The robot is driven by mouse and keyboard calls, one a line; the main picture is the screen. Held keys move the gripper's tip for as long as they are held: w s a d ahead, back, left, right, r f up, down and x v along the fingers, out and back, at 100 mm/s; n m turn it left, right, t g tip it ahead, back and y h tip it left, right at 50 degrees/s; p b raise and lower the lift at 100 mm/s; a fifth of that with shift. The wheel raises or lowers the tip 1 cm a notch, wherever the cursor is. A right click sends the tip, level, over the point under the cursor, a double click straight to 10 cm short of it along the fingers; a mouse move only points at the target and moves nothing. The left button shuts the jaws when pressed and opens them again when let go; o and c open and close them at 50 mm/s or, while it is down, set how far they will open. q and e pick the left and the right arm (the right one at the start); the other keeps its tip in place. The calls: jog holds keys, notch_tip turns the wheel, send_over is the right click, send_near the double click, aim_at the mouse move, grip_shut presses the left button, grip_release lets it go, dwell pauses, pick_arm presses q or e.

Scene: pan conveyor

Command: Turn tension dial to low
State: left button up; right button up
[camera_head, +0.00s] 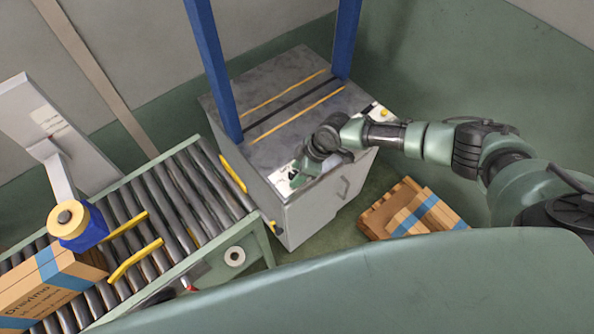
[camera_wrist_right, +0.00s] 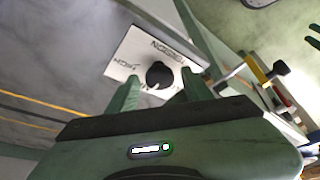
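The tension dial (camera_wrist_right: 159,75) is a round black knob on a white label plate (camera_wrist_right: 128,50) in the right wrist view. The plate reads upside down there, with "TENSION" and what looks like "HIGH" legible; other markings are hidden by my fingers. My right gripper (camera_wrist_right: 160,84) is open, with one green finger on each side of the knob. I cannot tell whether the fingers touch it. In the head view my right gripper (camera_head: 303,176) is over the white plate (camera_head: 285,183) at the machine's front corner and hides the dial. My left gripper is not in view.
The grey machine cabinet (camera_head: 315,205) has blue posts (camera_head: 212,65) rising from its top. A roller conveyor (camera_head: 185,190) adjoins it on the left, carrying a cardboard box (camera_head: 45,285). A wooden pallet with boxes (camera_head: 410,210) lies on the floor at right.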

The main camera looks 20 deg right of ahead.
grip_shut()
jog(key=shift+w+f+b, duration=0.1)
jog(key=shift+f+b, duration=0.1)
jog(key=shift+b, duration=0.4)
jog(key=n+g+b, duration=0.1)
jog(key=n+b, duration=0.1)
jog(key=b, duration=0.1)
jog(key=n+g+b, duration=0.1)
jog(key=n+b, duration=0.4)
jog(key=b, duration=0.2)
jog(key=shift+w+n+g, duration=0.3)
jog(key=shift+g, duration=0.1)
jog(key=shift+w+r+n+g+b, duration=0.1)
jog(key=shift+n+g+b, duration=0.3)
jog(key=shift+n+b, duration=0.6)
jog(key=shift+r+n+g+b, duration=0.1)
jog(key=shift+n+g+b, duration=0.3)
jog(key=shift+n+b, duration=0.6)
jog(key=shift+n, duration=0.3)
jog(key=shift+o, duration=1.5)
grip_release()
